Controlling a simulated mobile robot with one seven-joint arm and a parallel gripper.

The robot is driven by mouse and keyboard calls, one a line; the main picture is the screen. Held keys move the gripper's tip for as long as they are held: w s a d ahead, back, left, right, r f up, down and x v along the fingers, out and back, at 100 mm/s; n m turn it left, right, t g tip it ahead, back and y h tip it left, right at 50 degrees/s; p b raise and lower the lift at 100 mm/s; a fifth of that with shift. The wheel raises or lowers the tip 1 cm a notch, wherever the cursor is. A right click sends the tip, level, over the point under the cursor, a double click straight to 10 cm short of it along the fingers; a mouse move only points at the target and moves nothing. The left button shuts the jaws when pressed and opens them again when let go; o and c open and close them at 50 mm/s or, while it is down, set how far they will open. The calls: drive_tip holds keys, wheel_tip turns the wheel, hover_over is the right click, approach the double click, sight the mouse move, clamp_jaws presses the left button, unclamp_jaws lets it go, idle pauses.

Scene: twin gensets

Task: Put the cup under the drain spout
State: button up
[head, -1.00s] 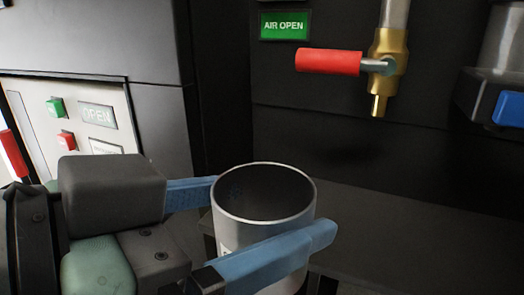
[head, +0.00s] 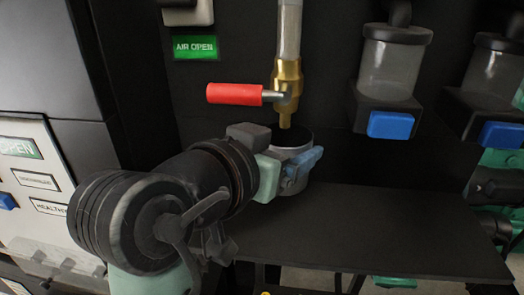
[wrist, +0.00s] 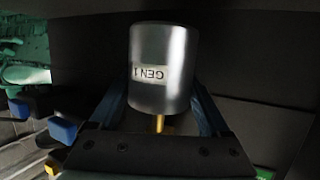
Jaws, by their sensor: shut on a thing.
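The grey metal cup (head: 290,151) is upright in my gripper (head: 296,163), just above or on the dark shelf; I cannot tell which. In the wrist view the cup (wrist: 160,55) carries a "GEN 1" label, with a blue finger of my gripper (wrist: 159,95) on each side. In the head view one blue finger shows along the near side; the other is hidden. The brass drain spout (head: 287,112) points down, its tip overlapping the far part of the cup's dark opening. The spout (wrist: 159,124) also shows beyond the cup in the wrist view. Its red lever (head: 234,94) lies level to the left.
The dark shelf (head: 370,230) is bare to the right of the cup. Two clear bowls with blue blocks (head: 390,125) hang on the right. A green "AIR OPEN" sign (head: 195,47) is above the lever. A pale control panel (head: 30,165) stands at the left.

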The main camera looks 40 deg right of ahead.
drive_tip(key=shift+a+f+p, duration=0.15)
drive_tip(key=shift+f+p, duration=0.2)
drive_tip(key=shift+f, duration=0.4)
drive_tip(key=shift+a+f+p, duration=0.1)
drive_tip(key=shift+f+p, duration=0.25)
drive_tip(key=shift+f, duration=0.5)
drive_tip(key=shift+f, duration=0.15)
drive_tip(key=o, duration=1.3)
drive_tip(key=shift+a+r+b, duration=0.2)
drive_tip(key=shift+a+b, duration=0.1)
drive_tip(key=shift+a, duration=0.05)
drive_tip(key=b+v, duration=0.3)
drive_tip(key=v, duration=0.6)
drive_tip(key=shift+s+a+r, duration=0.1)
drive_tip(key=shift+s+a, duration=0.05)
drive_tip(key=shift+a, duration=0.2)
drive_tip(key=shift+v, duration=0.8)
